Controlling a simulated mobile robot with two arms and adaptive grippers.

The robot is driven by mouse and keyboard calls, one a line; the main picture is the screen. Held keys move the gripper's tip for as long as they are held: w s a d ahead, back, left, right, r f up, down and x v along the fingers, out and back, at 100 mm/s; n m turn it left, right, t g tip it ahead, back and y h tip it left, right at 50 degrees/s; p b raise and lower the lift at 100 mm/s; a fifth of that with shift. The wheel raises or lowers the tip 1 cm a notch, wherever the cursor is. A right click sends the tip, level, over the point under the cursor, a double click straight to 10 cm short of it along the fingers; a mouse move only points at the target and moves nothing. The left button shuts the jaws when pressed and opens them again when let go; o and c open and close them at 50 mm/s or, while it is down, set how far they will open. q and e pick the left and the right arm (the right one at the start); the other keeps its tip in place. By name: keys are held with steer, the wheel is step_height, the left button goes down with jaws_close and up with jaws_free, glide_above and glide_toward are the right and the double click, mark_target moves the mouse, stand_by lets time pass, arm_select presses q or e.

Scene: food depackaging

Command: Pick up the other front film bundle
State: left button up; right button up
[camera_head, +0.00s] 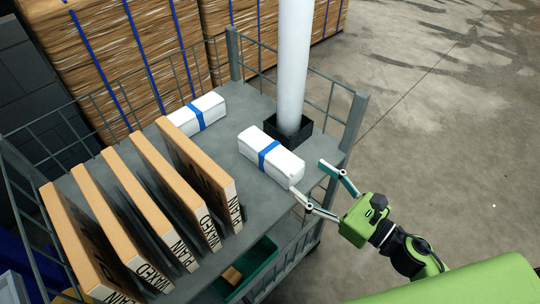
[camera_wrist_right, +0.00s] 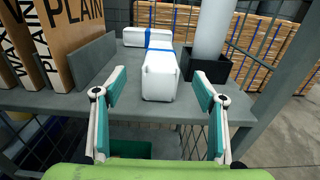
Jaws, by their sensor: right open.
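A white film bundle (camera_head: 284,164) with a blue band lies on the grey cart shelf (camera_head: 222,160), beside the black base of a white post. In the right wrist view this bundle (camera_wrist_right: 159,82) lies ahead, between the two fingers but beyond their tips. A second white film bundle (camera_head: 188,117) with a blue band lies farther back, partly behind the cartons; it also shows in the right wrist view (camera_wrist_right: 140,37). My right gripper (camera_head: 307,184) is open and empty at the shelf's right front edge, close to the nearer bundle. My left gripper is not in view.
Several upright cartons (camera_head: 187,165) stand in a row on the left of the shelf. The white post (camera_head: 293,60) in its black base (camera_head: 301,133) stands right behind the nearer bundle. A wire cage post (camera_head: 353,122) rises at the right corner. A green crate (camera_head: 259,257) sits below.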

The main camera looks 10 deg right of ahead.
steer(key=p, duration=0.2)
glide_toward(274, 151)
steer(key=x, duration=0.3)
steer(key=shift+x, duration=0.8)
steer(key=shift+p+x, duration=0.8)
steer(key=shift+x, duration=1.9)
steer(key=shift+f, duration=0.1)
steer(key=c, duration=1.3)
